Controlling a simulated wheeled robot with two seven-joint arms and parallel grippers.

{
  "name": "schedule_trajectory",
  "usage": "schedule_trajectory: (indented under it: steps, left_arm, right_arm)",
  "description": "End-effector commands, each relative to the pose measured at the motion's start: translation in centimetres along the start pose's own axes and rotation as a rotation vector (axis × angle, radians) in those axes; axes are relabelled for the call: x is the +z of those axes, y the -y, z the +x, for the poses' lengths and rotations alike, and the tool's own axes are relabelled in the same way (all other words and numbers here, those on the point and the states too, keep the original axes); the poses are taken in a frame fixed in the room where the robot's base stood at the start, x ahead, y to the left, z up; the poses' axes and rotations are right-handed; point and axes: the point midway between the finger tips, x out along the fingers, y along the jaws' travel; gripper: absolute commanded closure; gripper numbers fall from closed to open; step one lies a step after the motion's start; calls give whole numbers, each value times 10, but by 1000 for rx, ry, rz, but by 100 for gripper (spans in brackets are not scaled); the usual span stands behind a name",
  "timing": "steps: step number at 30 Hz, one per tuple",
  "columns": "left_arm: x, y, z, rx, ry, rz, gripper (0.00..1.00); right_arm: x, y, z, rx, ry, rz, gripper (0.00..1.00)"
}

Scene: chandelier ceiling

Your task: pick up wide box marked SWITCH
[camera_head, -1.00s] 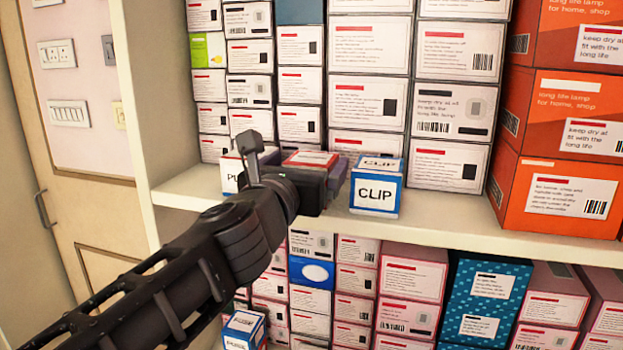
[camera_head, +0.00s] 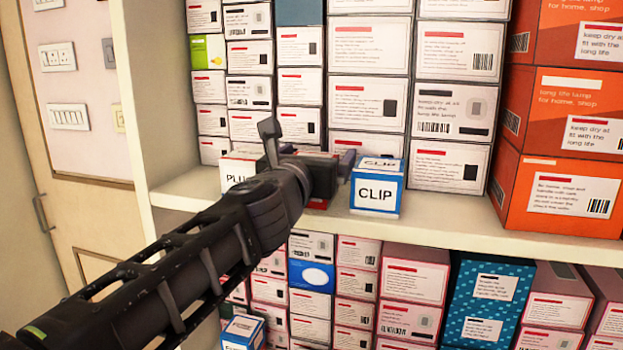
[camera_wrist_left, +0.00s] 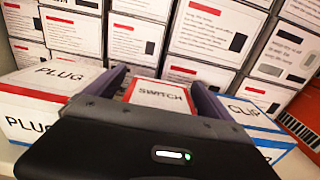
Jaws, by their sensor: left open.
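The SWITCH box (camera_wrist_left: 160,96), white on top with red edges, stands on the shelf between the PLUG box (camera_wrist_left: 50,75) and the CLIP box (camera_wrist_left: 258,118). In the head view my left gripper (camera_head: 328,165) covers most of it. In the left wrist view the open fingers of my left gripper (camera_wrist_left: 160,84) lie on either side of the SWITCH box. I cannot tell whether they touch it. The lower front of the box is hidden by the gripper body. My right gripper is not in view.
The blue-edged CLIP box (camera_head: 376,188) stands close on the right, and the PLUG box (camera_head: 238,168) close on the left. Stacked white boxes (camera_head: 368,103) rise behind. Large orange boxes (camera_head: 559,195) stand further right. The shelf (camera_head: 455,228) is bare between CLIP and orange boxes.

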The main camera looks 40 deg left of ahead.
Motion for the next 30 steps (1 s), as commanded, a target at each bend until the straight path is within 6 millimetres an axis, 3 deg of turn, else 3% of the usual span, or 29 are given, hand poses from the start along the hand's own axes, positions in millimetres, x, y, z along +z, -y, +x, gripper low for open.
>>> schedule_trajectory:
  steps: [26,30]
  left_arm:
    - [0,0,0,0,0,0,74]
    - [0,0,0,0,1,0,76]
  right_arm:
    - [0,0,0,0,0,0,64]
    - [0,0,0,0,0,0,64]
